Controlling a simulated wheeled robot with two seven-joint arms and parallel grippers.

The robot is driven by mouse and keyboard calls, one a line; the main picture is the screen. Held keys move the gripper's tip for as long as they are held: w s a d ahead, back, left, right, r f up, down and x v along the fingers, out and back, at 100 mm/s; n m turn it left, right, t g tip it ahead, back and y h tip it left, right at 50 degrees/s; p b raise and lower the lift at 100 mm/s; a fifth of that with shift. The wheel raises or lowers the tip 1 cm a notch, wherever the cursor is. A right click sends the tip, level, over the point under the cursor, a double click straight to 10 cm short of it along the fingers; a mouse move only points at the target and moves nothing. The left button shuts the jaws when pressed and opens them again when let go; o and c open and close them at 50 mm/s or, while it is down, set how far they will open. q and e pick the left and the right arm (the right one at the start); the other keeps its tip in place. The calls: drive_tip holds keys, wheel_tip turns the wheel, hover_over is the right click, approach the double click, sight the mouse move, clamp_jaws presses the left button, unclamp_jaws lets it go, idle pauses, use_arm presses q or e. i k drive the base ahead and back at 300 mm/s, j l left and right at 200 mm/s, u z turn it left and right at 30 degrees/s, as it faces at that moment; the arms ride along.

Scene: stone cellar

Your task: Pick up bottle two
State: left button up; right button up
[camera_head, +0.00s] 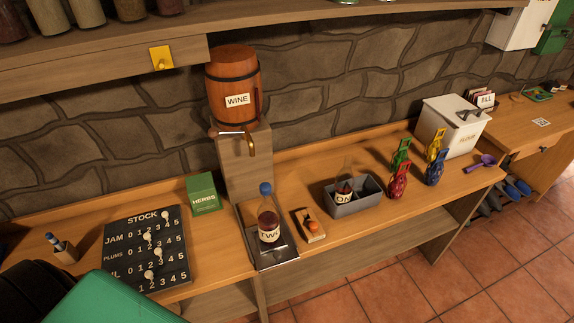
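Bottle two (268,217) stands upright on a dark metal drip tray (277,263) at the counter's front edge. It has a blue cap, dark red contents low inside and a white label, of which "TW" can be read. It is below and slightly right of the brass tap of the wine barrel (232,82). Another bottle (344,188), labelled "ON" as far as shows, stands in a grey bin (357,207) to the right. Neither of my grippers is in view.
A small wooden block with an orange piece (311,226) lies right of the tray. The stock board (147,252) and green herbs box (203,194) are left. A shelf (110,60) overhangs the upper left.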

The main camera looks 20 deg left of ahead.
sight(267, 214)
drive_tip(key=u, duration=0.9)
